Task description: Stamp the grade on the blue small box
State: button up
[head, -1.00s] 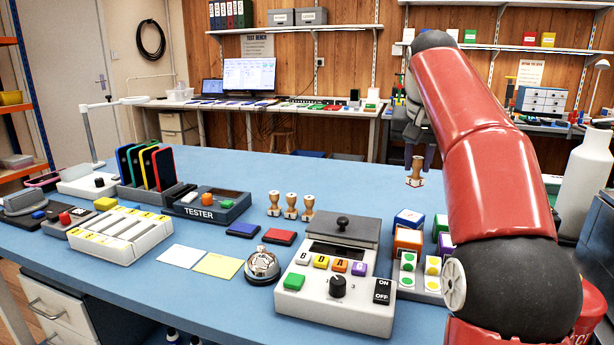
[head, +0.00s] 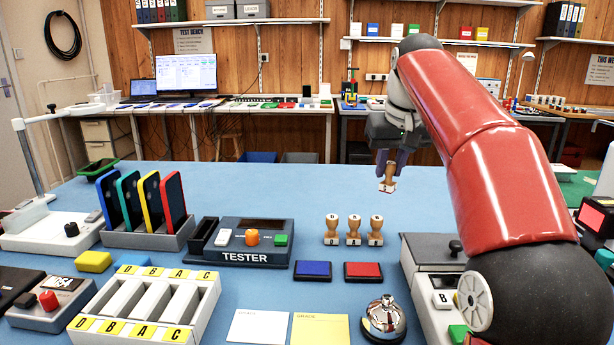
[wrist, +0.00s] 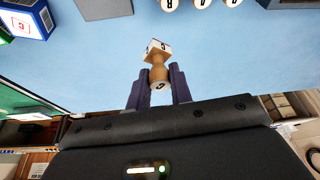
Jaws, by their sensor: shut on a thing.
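My gripper (head: 389,163) is shut on a wooden stamp (head: 387,183), held in the air above the blue table at the right of the head view. In the wrist view the stamp (wrist: 157,58) sits between the fingertips, with a C on its knob and a mark on its square base. A blue box (wrist: 28,22) with a red mark on a white panel shows at the top left of the wrist view, apart from the stamp. The boxes are hidden behind my arm in the head view.
Three stamps (head: 354,230) stand upright behind a blue ink pad (head: 313,271) and a red ink pad (head: 363,271). A bell (head: 384,319), a white card (head: 258,328), a yellow card (head: 320,330) and a tester (head: 252,242) are nearby. The table behind them is clear.

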jog(key=s+a+f+n+y, duration=0.25)
jog(key=a+n, duration=0.45)
jog(key=a, duration=0.8)
jog(key=shift+g, duration=0.4)
jog(key=f+b, duration=0.1)
jog(key=f, duration=0.1)
jog(key=f+b, duration=0.3)
jog(key=f, duration=0.1)
jog(key=shift+s+a+b, duration=0.1)
jog(key=shift+s+b, duration=0.2)
jog(key=shift+s, duration=0.05)
jog(key=shift+f+b, duration=0.45)
jog(key=shift+f, duration=0.25)
jog(key=o, duration=0.9)
